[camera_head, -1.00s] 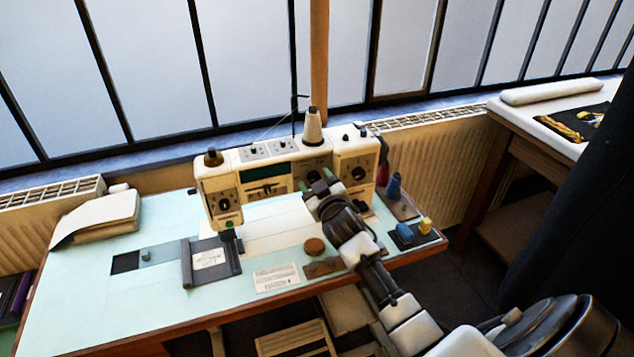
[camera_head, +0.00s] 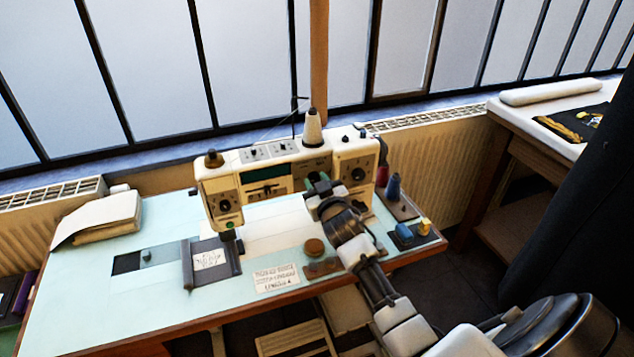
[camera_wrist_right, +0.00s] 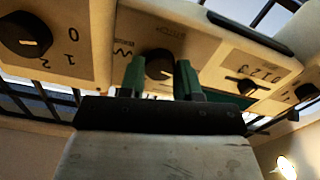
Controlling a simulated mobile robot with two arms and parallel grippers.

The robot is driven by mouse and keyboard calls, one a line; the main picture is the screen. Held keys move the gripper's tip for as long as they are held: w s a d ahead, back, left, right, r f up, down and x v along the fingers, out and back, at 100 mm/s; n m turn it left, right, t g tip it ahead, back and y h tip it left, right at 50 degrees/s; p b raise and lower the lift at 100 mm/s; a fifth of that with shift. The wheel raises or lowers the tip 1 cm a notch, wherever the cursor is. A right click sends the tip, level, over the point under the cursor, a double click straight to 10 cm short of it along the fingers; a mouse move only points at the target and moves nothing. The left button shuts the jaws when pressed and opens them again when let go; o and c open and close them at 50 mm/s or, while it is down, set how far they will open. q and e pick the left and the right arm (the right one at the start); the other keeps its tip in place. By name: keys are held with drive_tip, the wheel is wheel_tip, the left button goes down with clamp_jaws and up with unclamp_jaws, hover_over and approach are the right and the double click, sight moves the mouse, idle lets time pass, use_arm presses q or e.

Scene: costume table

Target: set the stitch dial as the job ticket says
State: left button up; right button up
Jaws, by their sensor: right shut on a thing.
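The white sewing machine (camera_head: 218,184) stands on the pale blue table. My right gripper (camera_head: 318,181) is at the middle of its front panel. In the right wrist view, the green fingers of my right gripper (camera_wrist_right: 160,76) are on either side of a dark round dial (camera_wrist_right: 159,64), shut on it. A light mark shows on the dial; a zigzag symbol is printed beside it, and the other symbols are partly hidden. A white card with printed lines (camera_head: 276,278) and a card in a dark holder (camera_head: 209,259) lie on the table; their writing is too small to read surely. My left gripper is not in view.
Another knob (camera_wrist_right: 26,36) with numbers sits beside the gripped dial. A thread cone (camera_head: 312,128) stands on the machine. A brown round object (camera_head: 314,246) lies in front. Blue and yellow items (camera_head: 414,233) are at the table's right.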

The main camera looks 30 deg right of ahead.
drive_tip(key=m+p, duration=0.2)
drive_tip(key=m, duration=0.3)
drive_tip(key=shift+r+m, duration=0.1)
drive_tip(key=shift+m, duration=0.2)
drive_tip(key=shift+m+p, duration=0.7)
drive_tip(key=shift+m, duration=1.4)
drive_tip(key=o, duration=0.9)
drive_tip(key=shift+o, duration=0.2)
drive_tip(key=shift+s, duration=0.1)
drive_tip(key=b+v, duration=0.1)
drive_tip(key=v, duration=0.9)
drive_tip(key=shift+s, duration=0.35)
drive_tip(key=shift+f, duration=0.2)
